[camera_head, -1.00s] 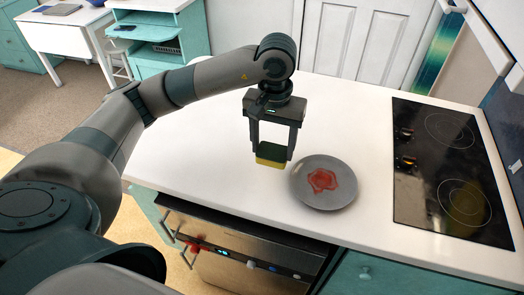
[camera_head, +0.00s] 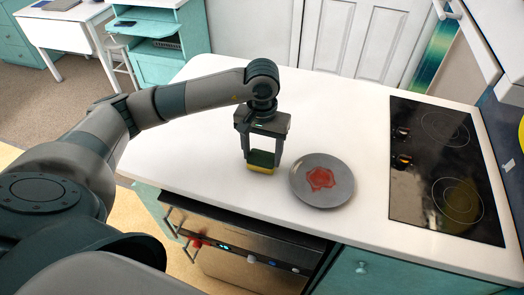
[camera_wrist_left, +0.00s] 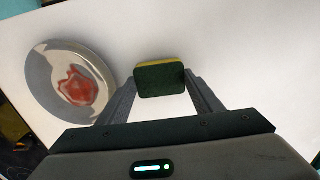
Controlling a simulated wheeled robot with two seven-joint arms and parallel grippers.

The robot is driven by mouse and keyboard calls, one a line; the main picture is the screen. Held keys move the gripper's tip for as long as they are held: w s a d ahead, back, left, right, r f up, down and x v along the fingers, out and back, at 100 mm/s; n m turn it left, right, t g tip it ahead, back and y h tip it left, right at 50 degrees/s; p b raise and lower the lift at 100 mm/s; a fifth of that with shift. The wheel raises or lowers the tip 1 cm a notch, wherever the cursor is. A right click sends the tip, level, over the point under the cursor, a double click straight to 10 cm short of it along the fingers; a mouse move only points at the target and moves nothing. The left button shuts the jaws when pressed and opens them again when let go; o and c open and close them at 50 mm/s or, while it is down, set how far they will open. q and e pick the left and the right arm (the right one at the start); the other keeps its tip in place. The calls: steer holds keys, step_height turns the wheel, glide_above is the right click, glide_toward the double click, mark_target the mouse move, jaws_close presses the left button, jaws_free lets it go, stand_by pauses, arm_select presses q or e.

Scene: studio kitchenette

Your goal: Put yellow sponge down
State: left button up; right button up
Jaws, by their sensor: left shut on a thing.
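My left gripper (camera_head: 261,160) points down over the white counter, just left of the plate. It is shut on the yellow sponge (camera_head: 262,168), which has a dark green scouring side on top and yellow beneath. In the left wrist view the sponge (camera_wrist_left: 160,80) sits between the two fingertips, green side toward the camera. I cannot tell whether the sponge touches the counter. A grey plate (camera_head: 341,193) with a red stain (camera_head: 320,179) lies right of the gripper, apart from the sponge. My right gripper is not in view.
The white counter (camera_head: 340,110) is clear behind and left of the gripper. A black cooktop (camera_head: 445,170) is at the right. A dishwasher (camera_head: 245,255) with a red mark is below the counter's front edge. A white table (camera_head: 62,35) stands at the far left.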

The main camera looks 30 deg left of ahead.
arm_select(q)
steer(key=shift+f, duration=0.35)
steer(key=shift+f, duration=0.15)
steer(key=o, duration=1)
